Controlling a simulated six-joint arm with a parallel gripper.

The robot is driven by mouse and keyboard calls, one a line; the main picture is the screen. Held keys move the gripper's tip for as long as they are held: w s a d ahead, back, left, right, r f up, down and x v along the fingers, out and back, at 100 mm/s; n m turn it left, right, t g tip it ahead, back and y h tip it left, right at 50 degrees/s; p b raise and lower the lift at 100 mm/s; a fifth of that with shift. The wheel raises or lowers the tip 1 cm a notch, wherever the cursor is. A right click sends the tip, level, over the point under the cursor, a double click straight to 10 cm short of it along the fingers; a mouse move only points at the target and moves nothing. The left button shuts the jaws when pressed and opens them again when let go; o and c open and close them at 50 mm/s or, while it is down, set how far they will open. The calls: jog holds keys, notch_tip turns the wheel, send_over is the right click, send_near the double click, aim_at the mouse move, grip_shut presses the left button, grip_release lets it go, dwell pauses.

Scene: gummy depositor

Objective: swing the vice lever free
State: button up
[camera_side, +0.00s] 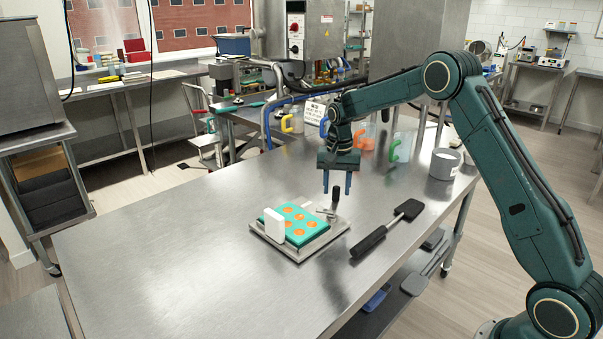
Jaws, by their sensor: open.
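The vice is a flat metal plate (330,237) on the steel table, with a teal mould (304,236) holding several orange gummies and an upright white block (274,225) at its left side. The vice lever (335,198) stands at the back right of the plate, with a dark upright handle. My gripper (337,190) points down right at the lever, its two blue fingers apart, open. The handle shows between or just behind the fingers; I cannot tell whether they touch it. The lower end of the lever is small and partly unclear.
A black-handled spatula (388,228) lies right of the vice. Several jugs with coloured handles, such as the green-handled one (400,147), and a printed sign (315,112) stand behind. A grey tub (445,163) stands at the right edge. The table's left (170,225) is clear.

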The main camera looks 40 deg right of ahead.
aim_at(337, 188)
notch_tip(337, 188, up, 13)
jog(key=shift+f, duration=0.2)
dwell(0.3)
jog(key=shift+s, duration=0.1)
jog(key=s+a+r+n+t, duration=0.1)
jog(key=s+a+r+n, duration=0.2)
jog(key=s+a+r, duration=0.35)
jog(key=s+a+r+n+t, duration=0.2)
jog(key=s+a+r, duration=0.15)
jog(key=s, duration=0.65)
jog(key=s+a+f+n+t, duration=0.1)
jog(key=s+a+f+n, duration=0.1)
jog(key=s, duration=0.7)
jog(key=s+a+f+n+t, duration=0.1)
jog(key=s+a+f+n, duration=0.1)
jog(key=s, duration=0.7)
jog(key=shift+s+a+f+n+t, duration=0.25)
jog(key=shift+a+f+n+t, duration=0.05)
jog(key=shift+f+n, duration=0.4)
